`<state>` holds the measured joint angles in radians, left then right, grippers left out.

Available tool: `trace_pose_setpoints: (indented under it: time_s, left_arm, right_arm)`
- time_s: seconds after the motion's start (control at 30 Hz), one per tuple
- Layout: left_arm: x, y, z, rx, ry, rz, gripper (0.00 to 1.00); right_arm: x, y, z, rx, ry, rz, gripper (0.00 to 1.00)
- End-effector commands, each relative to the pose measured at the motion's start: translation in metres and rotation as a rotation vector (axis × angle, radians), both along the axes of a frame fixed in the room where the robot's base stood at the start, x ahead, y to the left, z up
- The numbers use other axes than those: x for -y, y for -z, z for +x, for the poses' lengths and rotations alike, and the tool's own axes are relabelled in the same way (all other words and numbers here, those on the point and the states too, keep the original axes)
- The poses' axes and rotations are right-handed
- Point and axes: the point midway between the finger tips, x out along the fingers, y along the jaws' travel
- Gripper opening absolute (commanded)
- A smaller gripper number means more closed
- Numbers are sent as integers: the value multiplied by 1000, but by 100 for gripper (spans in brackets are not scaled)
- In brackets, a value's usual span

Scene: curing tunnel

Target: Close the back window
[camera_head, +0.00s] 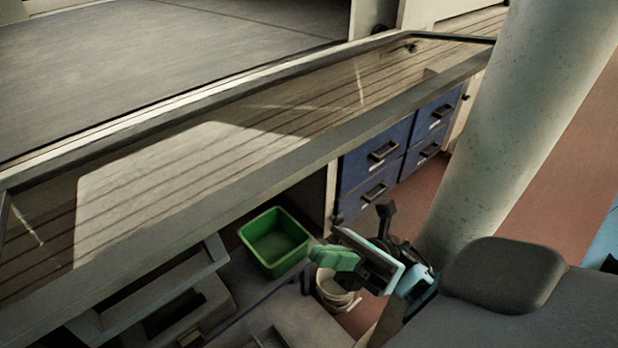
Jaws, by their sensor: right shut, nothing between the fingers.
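A long glass window pane in a pale metal frame (240,179) runs from the lower left to the upper right. It looks swung open, standing out from the opening beside a broad grey surface (170,55). I cannot tell from this view alone whether it is the back window. Striped boards and a pale reflection show through or on its glass. My right gripper (336,257), with green finger parts, is shut and empty. In the picture it is below the near frame edge, apart from it. My left gripper is not in view.
Blue drawers (376,154) stand beneath the pane. A green bin (275,243) and a white bucket (336,290) are low, close to my right gripper in the picture. A thick pale column (518,110) rises at the right. Reddish floor shows beyond it.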

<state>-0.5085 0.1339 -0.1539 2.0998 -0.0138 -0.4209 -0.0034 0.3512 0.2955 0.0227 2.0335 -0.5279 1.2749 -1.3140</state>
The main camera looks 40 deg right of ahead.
Motion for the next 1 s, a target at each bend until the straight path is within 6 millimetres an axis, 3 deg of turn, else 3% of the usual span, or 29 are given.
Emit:
trace_pose_setpoints:
  time_s: [0.5,0.7,1.0]
  left_arm:
    - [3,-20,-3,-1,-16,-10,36]
    - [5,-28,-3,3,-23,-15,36]
    - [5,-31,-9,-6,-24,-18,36]
  right_arm:
    - [-65,-67,7,3,-2,4,0]
    - [-65,-92,12,1,-1,1,0]
    - [-65,-102,14,-3,-1,1,0]
